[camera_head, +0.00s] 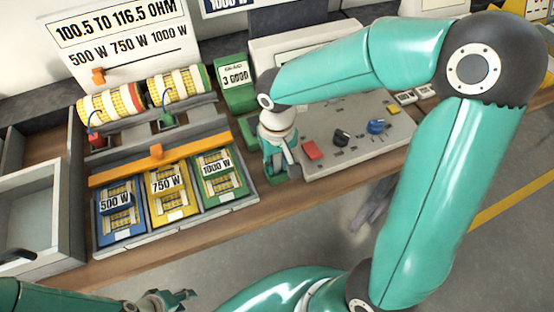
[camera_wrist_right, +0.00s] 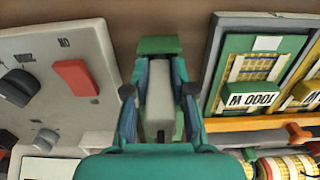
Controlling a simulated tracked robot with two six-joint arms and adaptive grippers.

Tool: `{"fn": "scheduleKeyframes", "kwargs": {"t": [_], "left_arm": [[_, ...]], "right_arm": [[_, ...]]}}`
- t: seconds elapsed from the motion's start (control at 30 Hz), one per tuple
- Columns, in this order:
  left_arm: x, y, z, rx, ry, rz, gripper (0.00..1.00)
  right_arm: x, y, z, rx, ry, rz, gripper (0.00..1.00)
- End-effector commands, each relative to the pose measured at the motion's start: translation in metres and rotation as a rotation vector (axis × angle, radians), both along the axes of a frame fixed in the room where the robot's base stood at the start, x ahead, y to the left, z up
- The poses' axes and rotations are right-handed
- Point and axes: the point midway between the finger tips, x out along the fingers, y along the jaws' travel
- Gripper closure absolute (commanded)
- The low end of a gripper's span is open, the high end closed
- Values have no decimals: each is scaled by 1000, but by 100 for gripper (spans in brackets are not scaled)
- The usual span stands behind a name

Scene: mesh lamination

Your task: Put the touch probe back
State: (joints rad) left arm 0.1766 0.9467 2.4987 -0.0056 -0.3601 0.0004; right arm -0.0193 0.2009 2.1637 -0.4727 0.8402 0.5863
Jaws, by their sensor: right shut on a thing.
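My right gripper (camera_head: 280,165) reaches down in the head view between the tray of wattage cards and the control panel. In the right wrist view its fingers (camera_wrist_right: 159,70) are shut on a light grey block (camera_wrist_right: 160,98), which I take to be the touch probe. A green holder (camera_wrist_right: 157,45) lies right at the fingertips, and its green base (camera_head: 277,181) shows below the gripper in the head view. I cannot tell whether the probe is seated in the holder. My left gripper (camera_head: 170,299) is low at the bottom edge, away from the bench; its jaw state is unclear.
The control panel (camera_head: 345,158) with a red switch (camera_head: 312,149) is close on the right. The card tray (camera_head: 240,200) with blue, yellow and green cards is close on the left. A green meter (camera_head: 236,75) stands behind. A grey drawer (camera_head: 35,215) stands open at far left.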

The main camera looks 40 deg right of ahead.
Motion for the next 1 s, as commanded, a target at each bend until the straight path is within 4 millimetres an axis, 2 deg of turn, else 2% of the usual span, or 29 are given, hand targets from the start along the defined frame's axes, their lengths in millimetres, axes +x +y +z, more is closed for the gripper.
{"fn": "scheduleKeyframes", "kwargs": {"t": [0.27, 0.3, 0.43, 0.47, 0.8, 1.0], "left_arm": [[0, 0, 0, 0, 0, 0, 60], [0, 0, 0, 0, 0, 0, 60], [0, 0, 0, 0, 0, 0, 60], [0, 0, 0, 0, 0, 0, 60], [0, 0, 0, 0, 0, 0, 60], [0, 0, 0, 0, 0, 0, 60]], "right_arm": [[0, 0, 0, 0, 0, 0, 100], [0, 0, 0, 0, 0, 0, 71], [0, 0, 0, 0, 0, 0, 49], [0, 0, 0, 0, 0, 0, 46], [0, 0, 1, 0, -1, 0, 46], [2, 0, 22, 0, -5, -1, 46]]}}
